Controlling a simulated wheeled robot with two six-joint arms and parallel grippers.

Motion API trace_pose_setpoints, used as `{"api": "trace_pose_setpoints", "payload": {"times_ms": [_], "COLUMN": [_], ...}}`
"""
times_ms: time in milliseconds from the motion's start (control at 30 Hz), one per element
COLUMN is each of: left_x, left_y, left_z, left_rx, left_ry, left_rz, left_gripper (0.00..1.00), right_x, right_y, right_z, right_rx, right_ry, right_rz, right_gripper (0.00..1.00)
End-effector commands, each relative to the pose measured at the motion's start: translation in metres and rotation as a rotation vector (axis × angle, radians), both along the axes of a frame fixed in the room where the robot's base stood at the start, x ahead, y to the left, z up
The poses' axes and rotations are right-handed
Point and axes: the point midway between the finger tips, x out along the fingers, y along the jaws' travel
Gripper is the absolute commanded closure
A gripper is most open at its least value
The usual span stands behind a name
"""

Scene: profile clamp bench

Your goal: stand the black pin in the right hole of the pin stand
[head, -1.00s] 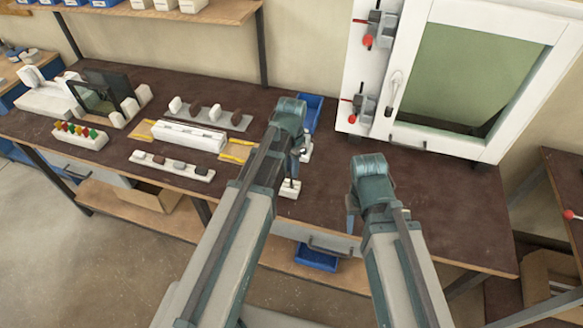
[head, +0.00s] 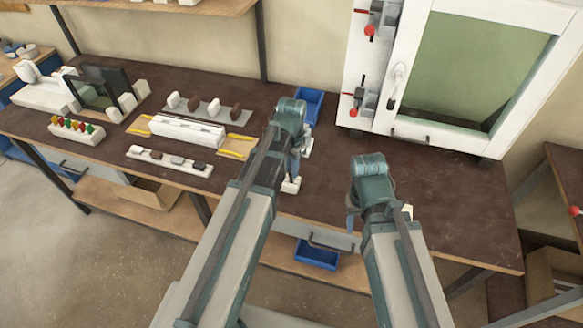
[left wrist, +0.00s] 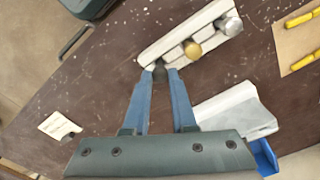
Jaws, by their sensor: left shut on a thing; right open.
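My left gripper (head: 294,166) is shut on the black pin (left wrist: 160,73), which shows dark between its fingertips in the left wrist view. The fingertips are at one end of the white pin stand (left wrist: 212,32). In the head view only that stand's right end (head: 291,186) shows; my left arm hides the rest. A brass pin (left wrist: 193,49) and a silver pin (left wrist: 232,25) stand in the other places. I cannot tell whether the black pin is inside the hole or just above it. My right gripper (head: 351,222) is open and empty over the front of the bench.
A white and grey block (left wrist: 232,112) lies beside the stand, and a blue bin (head: 307,106) is behind.

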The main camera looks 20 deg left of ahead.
Motion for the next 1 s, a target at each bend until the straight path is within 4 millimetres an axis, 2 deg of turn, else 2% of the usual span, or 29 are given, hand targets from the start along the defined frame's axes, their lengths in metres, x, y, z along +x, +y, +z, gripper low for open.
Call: {"api": "trace_pose_setpoints", "payload": {"times_ms": [167, 300, 333, 500, 533, 1000], "left_x": [0.0, 0.0, 0.0, 0.0, 0.0, 0.0], "left_y": [0.0, 0.0, 0.0, 0.0, 0.0, 0.0], "left_z": [-0.0068, -0.0048, -0.0048, -0.0048, -0.0048, -0.0046], "left_rx": [0.0, 0.0, 0.0, 0.0, 0.0, 0.0], "left_ry": [0.0, 0.0, 0.0, 0.0, 0.0, 0.0], "left_rz": [0.0, 0.0, 0.0, 0.0, 0.0, 0.0], "left_gripper": [1.0, 1.0, 0.74, 0.43, 0.4, 0.4], "right_x": [0.0, 0.0, 0.0, 0.0, 0.0, 0.0], "right_y": [0.0, 0.0, 0.0, 0.0, 0.0, 0.0], "right_z": [-0.0067, -0.0048, -0.0048, -0.0048, -0.0048, -0.0045], "right_rx": [0.0, 0.0, 0.0, 0.0, 0.0, 0.0], "right_ry": [0.0, 0.0, 0.0, 0.0, 0.0, 0.0], "right_rz": [0.0, 0.0, 0.0, 0.0, 0.0, -0.001], "right_gripper": [0.5, 0.5, 0.5, 0.5, 0.5, 0.5]}}
